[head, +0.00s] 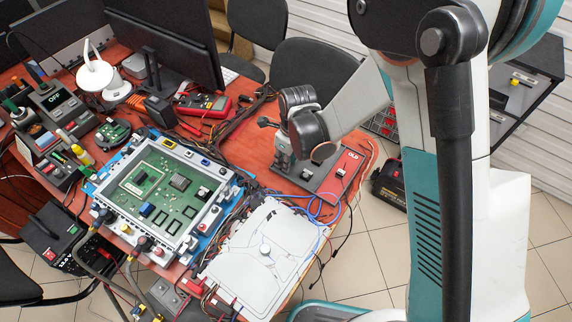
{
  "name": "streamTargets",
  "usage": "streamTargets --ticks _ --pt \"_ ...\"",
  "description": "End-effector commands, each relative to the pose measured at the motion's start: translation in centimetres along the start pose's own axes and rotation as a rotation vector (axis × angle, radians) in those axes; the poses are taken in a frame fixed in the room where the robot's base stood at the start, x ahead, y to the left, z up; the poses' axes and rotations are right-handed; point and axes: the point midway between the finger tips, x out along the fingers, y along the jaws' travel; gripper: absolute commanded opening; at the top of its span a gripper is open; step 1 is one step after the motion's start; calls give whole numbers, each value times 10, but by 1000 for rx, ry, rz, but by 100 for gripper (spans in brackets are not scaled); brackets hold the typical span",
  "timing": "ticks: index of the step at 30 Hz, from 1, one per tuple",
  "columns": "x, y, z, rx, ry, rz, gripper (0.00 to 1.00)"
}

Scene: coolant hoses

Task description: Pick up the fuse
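My gripper (283,158) points down over the left part of a grey board (316,182) on the red-brown table. Its fingers are small and partly hidden by my wrist, so I cannot tell whether they are open or shut, or whether they hold anything. A red pad marked "OLD" (350,158) is at the board's right end, and a small pale piece (341,172) sits on it. I cannot make out for sure which small part is the fuse. One may be hidden under my gripper.
A green circuit board in a frame (163,190) lies left of the grey board. A white cover plate (262,252) and loose blue and dark wires (322,208) lie in front. A monitor (165,40) stands behind. A black side table (522,85) is at right.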

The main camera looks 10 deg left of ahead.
Motion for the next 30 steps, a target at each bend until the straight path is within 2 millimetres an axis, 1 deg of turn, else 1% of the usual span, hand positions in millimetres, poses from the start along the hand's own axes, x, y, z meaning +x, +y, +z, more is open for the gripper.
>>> streamTargets --ticks 3,4,6,7,17,22,26,29,30 --pt "-1 0 0 0 0 0 25" --pt "-1 0 0 0 0 0 23" --pt "-1 0 0 0 0 0 7" --pt "-1 0 0 0 0 0 3" --pt "-2 0 0 0 0 0 3" --pt "-8 0 1 0 0 0 3" --pt "-21 0 2 0 0 0 3" --pt "-39 0 4 0 0 0 3" --pt "-48 0 5 0 0 0 3"
